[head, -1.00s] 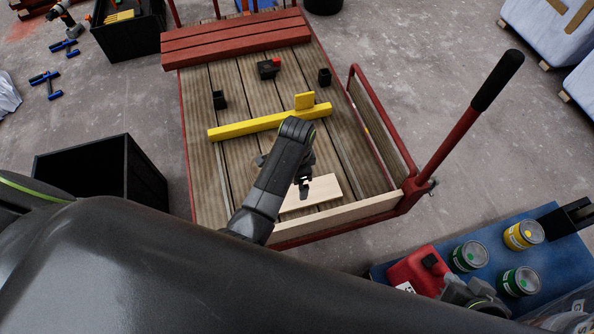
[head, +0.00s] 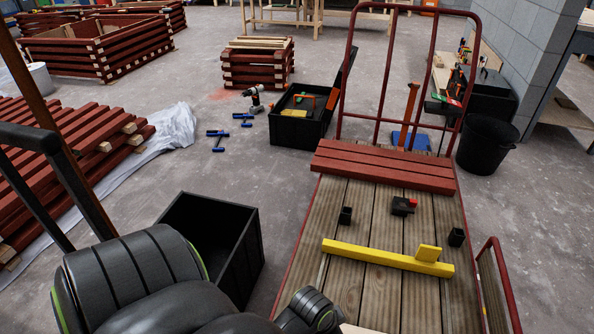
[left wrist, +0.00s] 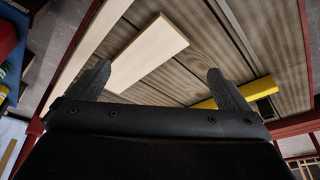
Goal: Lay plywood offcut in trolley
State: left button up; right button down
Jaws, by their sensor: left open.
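The plywood offcut (left wrist: 152,50) is a pale flat rectangle lying on the slatted deck of the trolley (head: 365,285), seen in the left wrist view. My left gripper (left wrist: 159,72) is open over the deck, with nothing between its fingers that I can see it gripping. The offcut lies just beyond the fingers, nearer the left one in the picture; I cannot tell whether they touch. In the head view my left arm covers the bottom, and the left gripper and most or all of the offcut are out of sight. My right gripper is in neither current view.
A yellow batten (head: 380,256) lies across the deck, with small black blocks around it. Red boards (head: 385,165) lie across its far end. A black open crate (head: 210,245) stands left of the trolley. A black bucket (head: 487,143) stands on the right.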

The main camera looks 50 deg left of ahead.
pick_arm(q)
jog(key=s+a+r+n+t, duration=0.2)
jog(key=s+r+n, duration=0.2)
jog(key=s+r, duration=0.4)
jog(key=shift+s+a+r+t, duration=0.25)
jog(key=shift+s+r+t, duration=0.15)
jog(key=shift+s, duration=0.05)
